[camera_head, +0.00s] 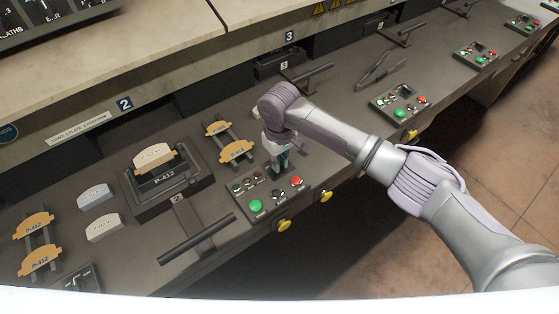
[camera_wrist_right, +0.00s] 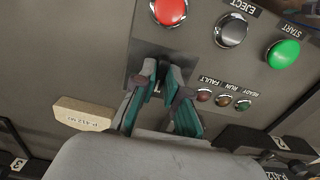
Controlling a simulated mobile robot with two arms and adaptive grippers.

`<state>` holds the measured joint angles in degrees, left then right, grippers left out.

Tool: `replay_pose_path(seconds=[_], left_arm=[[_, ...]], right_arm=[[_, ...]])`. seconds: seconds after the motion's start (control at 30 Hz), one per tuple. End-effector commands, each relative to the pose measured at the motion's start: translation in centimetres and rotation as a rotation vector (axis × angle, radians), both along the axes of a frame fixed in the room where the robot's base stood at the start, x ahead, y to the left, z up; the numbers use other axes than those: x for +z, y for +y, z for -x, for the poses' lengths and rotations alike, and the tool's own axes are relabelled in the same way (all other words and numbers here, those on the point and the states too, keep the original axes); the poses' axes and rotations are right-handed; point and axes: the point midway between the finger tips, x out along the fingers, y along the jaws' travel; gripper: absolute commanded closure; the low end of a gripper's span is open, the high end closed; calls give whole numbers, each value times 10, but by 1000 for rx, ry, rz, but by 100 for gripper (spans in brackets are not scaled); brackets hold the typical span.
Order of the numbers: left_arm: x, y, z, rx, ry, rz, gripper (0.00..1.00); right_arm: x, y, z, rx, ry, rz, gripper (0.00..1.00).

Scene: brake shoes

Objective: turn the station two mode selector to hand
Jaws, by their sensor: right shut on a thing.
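The station two control panel (camera_head: 268,194) is in the middle of the head view, below and left of my right arm. My right gripper (camera_head: 277,166) points down at the panel's upper right part. In the right wrist view, the fingers of my right gripper (camera_wrist_right: 164,80) are closed around the small dark mode selector (camera_wrist_right: 158,82), left of the FAULT lamp. The fingers cover most of the selector and its labels, so I cannot read which way it points. My left gripper is not in view.
Near the gripper are the red button (camera_wrist_right: 168,10), the EJECT button (camera_wrist_right: 230,30), the green START button (camera_wrist_right: 283,54) and three small lamps. A pale brake shoe (camera_wrist_right: 83,115) lies beside the fingers. A black handle bar (camera_head: 197,240) stands left of the panel.

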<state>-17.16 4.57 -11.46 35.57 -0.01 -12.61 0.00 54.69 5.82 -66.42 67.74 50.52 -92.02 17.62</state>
Motion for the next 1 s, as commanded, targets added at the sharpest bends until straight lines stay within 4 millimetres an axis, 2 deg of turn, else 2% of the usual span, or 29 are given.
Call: replay_pose_path(seconds=[0.03, 0.07, 0.2, 0.57, 0.67, 1.0], left_arm=[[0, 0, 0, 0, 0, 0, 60], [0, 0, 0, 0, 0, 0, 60], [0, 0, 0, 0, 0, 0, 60], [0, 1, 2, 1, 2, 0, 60], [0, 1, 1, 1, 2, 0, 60], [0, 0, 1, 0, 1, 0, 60]], right_arm=[[0, 0, 0, 0, 0, 0, 100], [0, 0, 0, -1, 0, 0, 84], [0, 0, 0, -1, 0, 0, 62], [4, 0, 0, -1, -1, -1, 62], [17, 1, -1, -1, -2, -3, 62], [87, 1, -1, 0, -2, -2, 62]])
